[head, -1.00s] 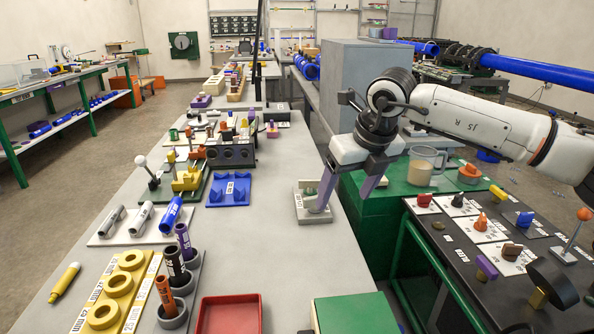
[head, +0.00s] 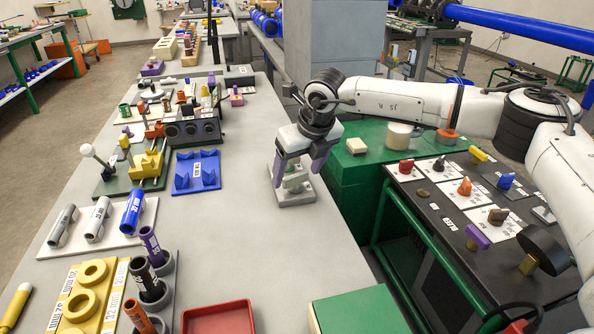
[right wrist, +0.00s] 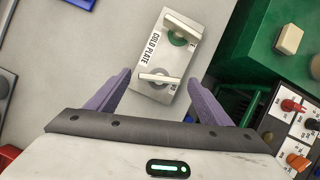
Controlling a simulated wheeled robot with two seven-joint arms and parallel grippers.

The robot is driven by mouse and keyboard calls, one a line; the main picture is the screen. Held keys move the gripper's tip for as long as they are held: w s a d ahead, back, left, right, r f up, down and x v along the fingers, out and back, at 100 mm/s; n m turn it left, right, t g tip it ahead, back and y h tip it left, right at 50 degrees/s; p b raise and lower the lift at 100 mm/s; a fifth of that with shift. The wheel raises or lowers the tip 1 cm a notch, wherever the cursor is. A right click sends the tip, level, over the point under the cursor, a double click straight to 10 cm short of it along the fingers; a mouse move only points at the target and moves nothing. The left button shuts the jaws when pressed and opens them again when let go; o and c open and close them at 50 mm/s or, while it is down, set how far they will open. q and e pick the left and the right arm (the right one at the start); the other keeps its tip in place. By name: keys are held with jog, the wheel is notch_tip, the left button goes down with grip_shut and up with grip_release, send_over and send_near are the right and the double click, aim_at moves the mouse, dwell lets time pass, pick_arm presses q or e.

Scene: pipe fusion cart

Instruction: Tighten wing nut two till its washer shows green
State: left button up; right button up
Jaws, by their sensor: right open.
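The cold plate (head: 298,199) is a light grey block on the bench's right edge; its face also shows in the right wrist view (right wrist: 150,65). It carries two pale wing nuts. The far wing nut (right wrist: 182,28) has a green washer (right wrist: 177,39) under it. The near wing nut (right wrist: 160,79) has a grey washer (right wrist: 159,86). The small number marks are too blurred to read. My right gripper (head: 296,172) is open above the plate, its purple fingers on either side of the near wing nut in the wrist view. Contact cannot be told. My left gripper is not in view.
A blue cradle (head: 197,172) and a red tray (head: 218,318) are left of the plate on the bench. A green cabinet (head: 352,178) stands right of the bench. A black cart top (head: 440,205) with coloured knobs is further right. The bench around the plate is clear.

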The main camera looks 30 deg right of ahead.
jog(key=shift+w+f, duration=0.15)
jog(key=shift+f, duration=0.2)
jog(key=c, duration=1)
jog(key=shift+a+f+m+h+b, duration=0.15)
jog(key=shift+f+m+h+b, duration=0.15)
jog(key=shift+m+b, duration=0.7)
jog(key=shift+c, duration=0.2)
jog(key=shift+w+m+b, duration=0.1)
jog(key=shift+m+b, duration=0.3)
jog(key=shift+b, duration=0.3)
jog(key=shift+m+h+b, duration=0.35)
jog(key=shift+m+h, duration=0.05)
jog(key=shift+r+m, duration=0.25)
jog(key=shift+m, duration=0.35)
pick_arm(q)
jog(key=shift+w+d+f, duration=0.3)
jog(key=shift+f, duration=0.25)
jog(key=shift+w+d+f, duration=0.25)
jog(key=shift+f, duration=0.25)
pick_arm(e)
jog(key=shift+h, duration=0.3)
